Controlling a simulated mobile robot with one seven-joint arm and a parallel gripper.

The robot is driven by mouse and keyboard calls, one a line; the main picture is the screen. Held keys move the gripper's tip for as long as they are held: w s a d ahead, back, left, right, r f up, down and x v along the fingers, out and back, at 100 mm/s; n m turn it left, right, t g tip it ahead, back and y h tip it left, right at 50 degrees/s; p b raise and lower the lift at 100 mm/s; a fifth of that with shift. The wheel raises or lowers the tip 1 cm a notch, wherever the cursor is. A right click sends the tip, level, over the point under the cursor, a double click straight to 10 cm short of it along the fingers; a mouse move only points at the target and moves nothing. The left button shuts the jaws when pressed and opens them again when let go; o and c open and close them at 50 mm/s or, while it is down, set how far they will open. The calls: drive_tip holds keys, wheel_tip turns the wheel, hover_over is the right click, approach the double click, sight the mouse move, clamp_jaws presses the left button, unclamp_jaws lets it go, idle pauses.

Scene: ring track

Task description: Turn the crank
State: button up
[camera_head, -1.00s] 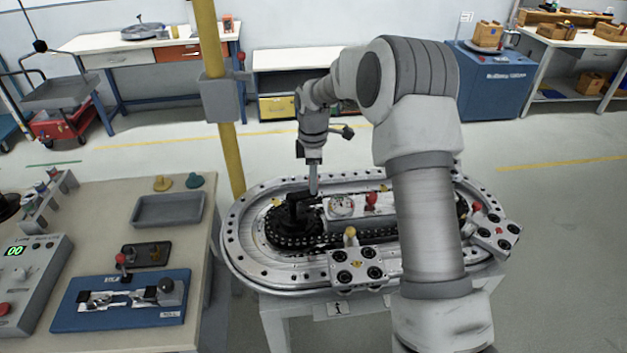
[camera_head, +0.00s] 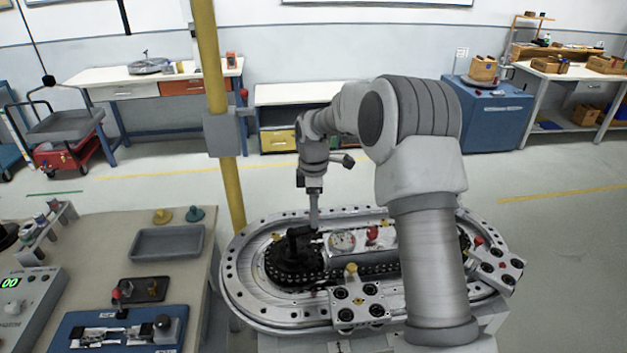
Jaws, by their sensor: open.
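The ring track (camera_head: 245,300) is a silver oval on a stand at the lower middle, with a dark chain running inside it. A black crank (camera_head: 299,238) stands up from the dark sprocket (camera_head: 288,268) at the track's left end. My gripper (camera_head: 314,222) points down right beside the crank's top, at its right side. The fingers show edge-on, so the gap between them is hidden. Nothing shows held in them. I cannot tell whether they touch the crank. My arm covers part of the track's right side.
A yellow post (camera_head: 216,110) with a grey box rises just behind the track's left end. A beige table (camera_head: 95,232) with a grey tray (camera_head: 167,242) and a blue fixture (camera_head: 75,330) stands at the left. Open floor lies behind the track.

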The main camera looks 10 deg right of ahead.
wheel_tip(320, 180, up, 16)
idle(0.3)
drive_tip(key=shift+f, duration=0.1)
drive_tip(key=s+d+r+m+t, duration=0.1)
drive_tip(key=s+r+m, duration=0.3)
drive_tip(key=s, duration=0.4)
drive_tip(key=s+d+r+m+t, duration=0.1)
drive_tip(key=s+r+m+t, duration=0.1)
drive_tip(key=s+r+m, duration=0.45)
drive_tip(key=s+d+f+m+t, duration=0.1)
drive_tip(key=s+f+m, duration=0.2)
drive_tip(key=s, duration=0.7)
drive_tip(key=s+d+f+m+t, duration=0.1)
drive_tip(key=s+d+f+m, duration=0.1)
drive_tip(key=s, duration=0.7)
wheel_tip(320, 180, down, 2)
drive_tip(key=shift+s+f+m+t, duration=0.1)
drive_tip(key=shift+s+m+t, duration=0.25)
drive_tip(key=shift+m, duration=0.4)
